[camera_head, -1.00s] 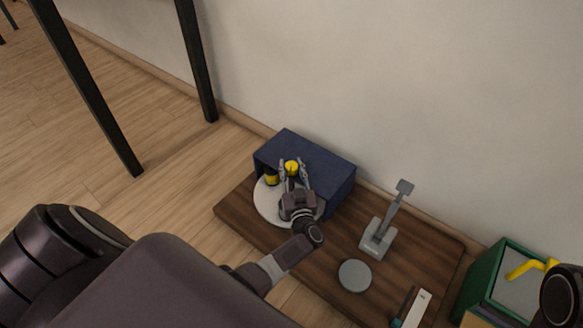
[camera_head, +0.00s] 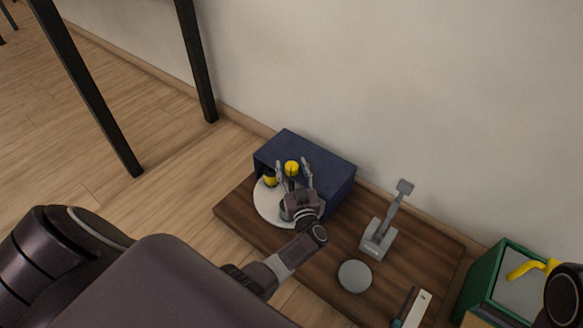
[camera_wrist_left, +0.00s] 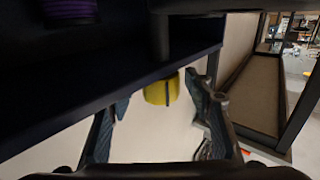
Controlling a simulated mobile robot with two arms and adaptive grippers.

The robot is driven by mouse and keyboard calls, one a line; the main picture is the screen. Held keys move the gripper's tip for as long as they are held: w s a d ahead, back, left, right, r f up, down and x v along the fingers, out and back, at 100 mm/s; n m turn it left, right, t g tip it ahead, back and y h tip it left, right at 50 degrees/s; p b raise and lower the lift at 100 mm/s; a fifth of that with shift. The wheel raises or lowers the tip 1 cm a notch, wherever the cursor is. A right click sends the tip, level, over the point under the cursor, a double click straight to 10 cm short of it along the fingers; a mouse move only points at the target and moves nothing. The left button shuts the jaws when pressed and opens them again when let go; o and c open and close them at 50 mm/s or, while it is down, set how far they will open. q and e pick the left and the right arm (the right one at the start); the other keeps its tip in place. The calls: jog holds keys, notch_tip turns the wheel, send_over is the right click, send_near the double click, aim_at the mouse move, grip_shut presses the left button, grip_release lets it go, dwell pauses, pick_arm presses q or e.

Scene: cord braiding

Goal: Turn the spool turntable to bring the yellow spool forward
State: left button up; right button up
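The turntable (camera_head: 267,207) is a white disc partly inside a dark blue box (camera_head: 328,170). A yellow-and-dark piece (camera_head: 270,180), probably the yellow spool, stands on its left part near the box opening. A second yellow piece (camera_head: 292,168), with a dark stripe, stands between my left fingertips; it also shows in the left wrist view (camera_wrist_left: 161,90). My left gripper (camera_head: 293,171) is open around this piece, with gaps on both sides in the wrist view. A purple spool (camera_wrist_left: 68,10) shows inside the box. My right gripper is out of view.
The box stands on a brown wooden board (camera_head: 330,255) against the wall. A grey stand with a lever (camera_head: 378,238), a grey disc (camera_head: 354,276) and a white block (camera_head: 418,308) are to the right. A green bin (camera_head: 484,278) is at the far right.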

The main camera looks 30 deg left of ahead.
pick_arm(q)
jog(key=shift+r, duration=0.1)
jog(key=shift+r, duration=4.9)
jog(key=shift+r, duration=0.1)
